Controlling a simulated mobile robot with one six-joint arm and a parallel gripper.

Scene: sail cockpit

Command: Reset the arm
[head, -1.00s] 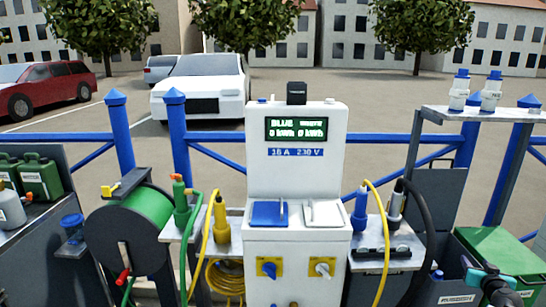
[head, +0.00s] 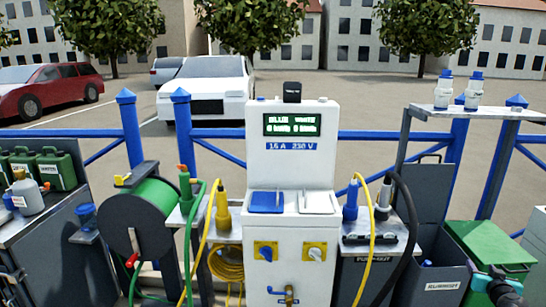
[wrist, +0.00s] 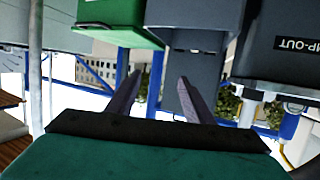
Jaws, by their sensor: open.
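My gripper shows in the wrist view (wrist: 160,95), with its two dark fingers spread apart and nothing between them. The wrist picture is turned upside down, with buildings and blue railing seen between and around the fingers. In the head view, part of my arm (head: 497,287) shows at the lower right corner, in front of the rubbish bin and the green-lidded box. The fingertips cannot be made out in the head view.
A white power pedestal (head: 290,165) stands in the middle. A green hose reel (head: 150,215) is to its left. A pump-out shelf (head: 382,240) with a black hose is to its right. A green-lidded box (head: 488,242) and a grey rubbish bin (head: 440,275) stand near my arm.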

